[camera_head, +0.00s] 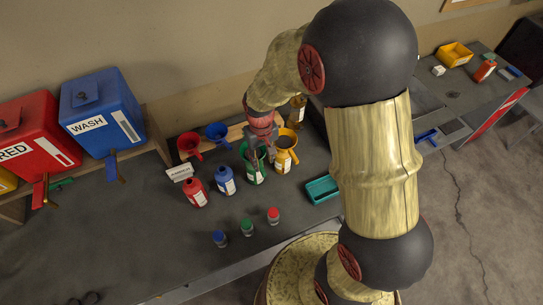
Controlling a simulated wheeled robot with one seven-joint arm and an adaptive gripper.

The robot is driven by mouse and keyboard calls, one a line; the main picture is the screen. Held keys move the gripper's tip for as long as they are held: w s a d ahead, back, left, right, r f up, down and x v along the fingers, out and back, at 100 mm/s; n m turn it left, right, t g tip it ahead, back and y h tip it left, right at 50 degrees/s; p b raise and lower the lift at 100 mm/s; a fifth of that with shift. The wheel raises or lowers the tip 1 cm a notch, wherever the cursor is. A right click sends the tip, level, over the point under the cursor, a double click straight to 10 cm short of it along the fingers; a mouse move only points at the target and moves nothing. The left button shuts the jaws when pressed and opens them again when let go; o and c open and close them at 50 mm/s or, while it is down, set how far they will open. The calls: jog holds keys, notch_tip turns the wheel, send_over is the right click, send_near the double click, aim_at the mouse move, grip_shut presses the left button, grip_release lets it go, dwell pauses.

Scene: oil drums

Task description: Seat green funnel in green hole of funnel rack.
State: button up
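The funnel rack (237,132) is a wooden strip along the back of the dark bench. A red funnel (188,143) and a blue funnel (217,132) sit at its left part. A green funnel, apparently the green rim (246,151), shows at the top of a green bottle (255,176) with a white label. My gripper (257,152) points down right over this green rim and overlaps it. Its fingers are small and dark, so I cannot tell whether they are closed on the funnel. The green hole of the rack is not visible; my arm hides part of the rack.
A yellow bottle with a yellow funnel (286,140) stands close right of my gripper. Red (194,193) and blue (226,181) bottles stand left. Small blue, green and red capped jars (247,229) are in front. A teal tray (322,189) lies right. The bench's left front is mostly clear.

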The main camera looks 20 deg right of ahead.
aim_at(262, 169)
jog(key=shift+w+a+f+p, duration=0.1)
jog(key=shift+f+p, duration=0.15)
jog(key=shift+f, duration=1.7)
jog(key=shift+w+a+f+p, duration=0.1)
jog(key=shift+f+p, duration=0.15)
jog(key=shift+f, duration=1.7)
jog(key=shift+c, duration=1.1)
grip_shut()
jog(key=shift+r+p, duration=0.55)
jog(key=shift+r, duration=0.4)
jog(key=shift+r+p, duration=1.25)
jog(key=shift+r, duration=0.8)
jog(key=shift+w, duration=0.1)
